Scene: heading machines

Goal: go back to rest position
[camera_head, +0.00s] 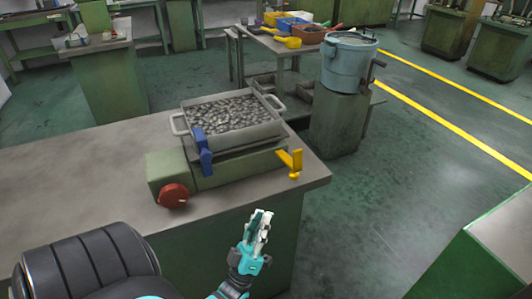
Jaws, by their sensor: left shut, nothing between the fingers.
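My left gripper (260,228) is in the lower middle of the head view, its teal and white fingers pointing up. It is shut and empty. It is in front of the green side of the workbench (95,165), apart from everything on the bench top. My right gripper is not in view.
On the bench, a metal tray (277,131) full of small metal parts sits on a green machine (235,172) with a red knob (173,195), a blue lever (203,150) and a yellow handle (291,161). A blue-grey pot (347,68) stands on a pedestal (338,122) behind. The floor (385,195) at right is clear, with a green bench (480,255) at the lower right.

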